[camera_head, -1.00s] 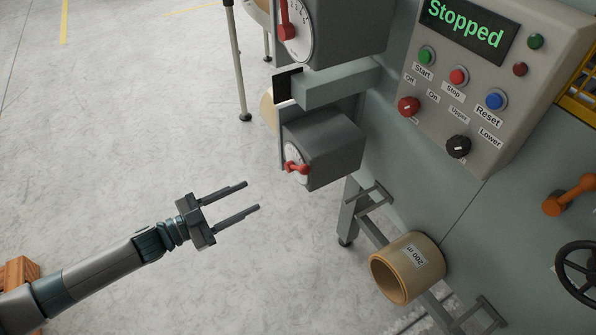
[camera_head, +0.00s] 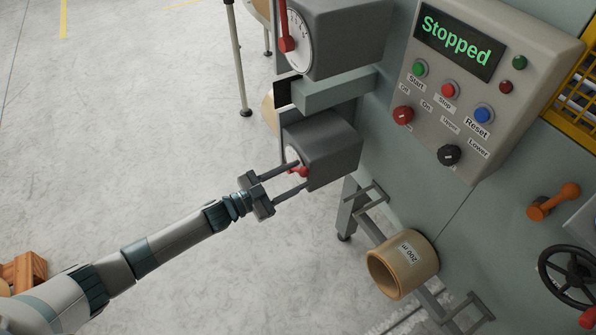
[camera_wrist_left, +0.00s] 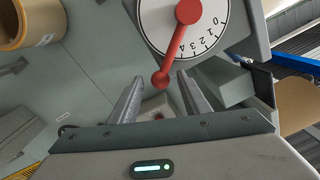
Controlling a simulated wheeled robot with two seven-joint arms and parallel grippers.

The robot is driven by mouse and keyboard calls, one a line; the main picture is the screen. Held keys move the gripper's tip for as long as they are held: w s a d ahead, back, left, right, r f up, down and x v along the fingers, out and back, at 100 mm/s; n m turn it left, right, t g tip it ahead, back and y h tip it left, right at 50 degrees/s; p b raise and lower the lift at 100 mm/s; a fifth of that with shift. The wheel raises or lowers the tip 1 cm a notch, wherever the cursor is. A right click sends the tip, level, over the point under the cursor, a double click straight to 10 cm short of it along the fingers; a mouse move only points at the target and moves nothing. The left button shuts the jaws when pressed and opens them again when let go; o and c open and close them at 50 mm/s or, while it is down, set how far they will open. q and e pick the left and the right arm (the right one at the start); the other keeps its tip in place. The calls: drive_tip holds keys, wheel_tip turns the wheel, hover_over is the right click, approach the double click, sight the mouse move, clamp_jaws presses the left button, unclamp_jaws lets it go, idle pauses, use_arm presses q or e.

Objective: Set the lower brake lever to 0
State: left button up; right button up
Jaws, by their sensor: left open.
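The lower brake (camera_head: 330,150) is a grey box with a white dial on its left face. Its red lever (camera_head: 299,170) is partly hidden by my left gripper (camera_head: 302,175) in the head view. In the left wrist view the dial (camera_wrist_left: 212,22) has a scale with 0 to 4 readable. The red lever (camera_wrist_left: 175,45) slants from its hub to a round knob, pointing at or just past the 4 side. My left gripper (camera_wrist_left: 159,77) is open, with the knob between its fingertips and a gap to each finger. My right gripper is not in view.
The upper brake (camera_head: 340,40) with its own red lever stands above. A control panel (camera_head: 480,110) reads "Stopped". A tan roll (camera_head: 403,265) sits below right of the brake.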

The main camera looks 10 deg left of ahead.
use_arm(q)
drive_tip(key=shift+w+d, duration=0.35)
drive_tip(key=shift+d, duration=0.1)
drive_tip(key=shift+c, duration=0.6)
clamp_jaws()
drive_tip(key=shift+w, duration=0.15)
